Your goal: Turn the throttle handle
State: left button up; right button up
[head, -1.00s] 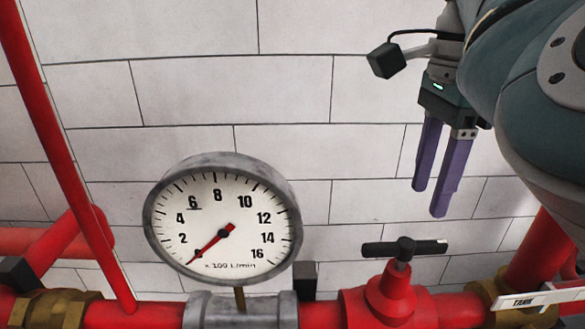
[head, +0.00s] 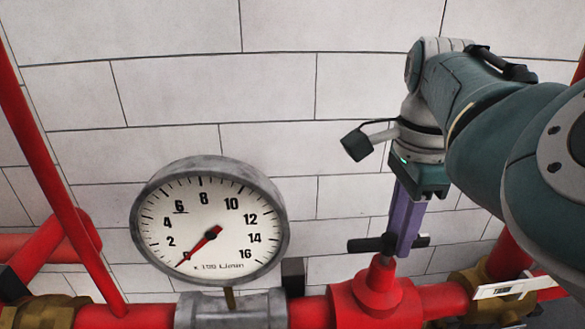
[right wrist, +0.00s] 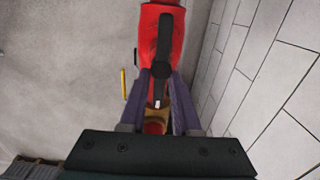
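The throttle handle (head: 362,245) is a black crossbar on top of a red valve body (head: 377,290) in the pipe, right of the gauge. My right gripper (head: 404,246) points down, with its purple fingers at the right part of the bar and hiding some of it. In the right wrist view the handle (right wrist: 160,68) runs lengthwise between the two spread fingers (right wrist: 162,78). A gap seems to show on each side of the bar, so the gripper is open around it. Contact cannot be made out. My left gripper is not in view.
A round gauge (head: 209,225) stands left of the handle, its red needle near the low end. Red pipes (head: 455,299) and brass fittings (head: 478,290) run along the bottom. A white block wall (head: 290,100) is behind.

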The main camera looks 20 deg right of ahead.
grip_shut()
dwell(0.4)
jog(key=shift+r+n+p, duration=0.15)
jog(key=shift+n+p, duration=0.45)
jog(key=shift+n, duration=0.1)
jog(key=shift+w+n+p, duration=0.15)
jog(key=shift+n+p, duration=0.65)
jog(key=shift+n, duration=0.3)
jog(key=n+p, duration=0.1)
jog(key=n, duration=0.2)
jog(key=shift+w, duration=0.15)
jog(key=shift+w+n+p, duration=0.1)
jog(key=shift+n+p, duration=0.45)
jog(key=shift+n, duration=0.55)
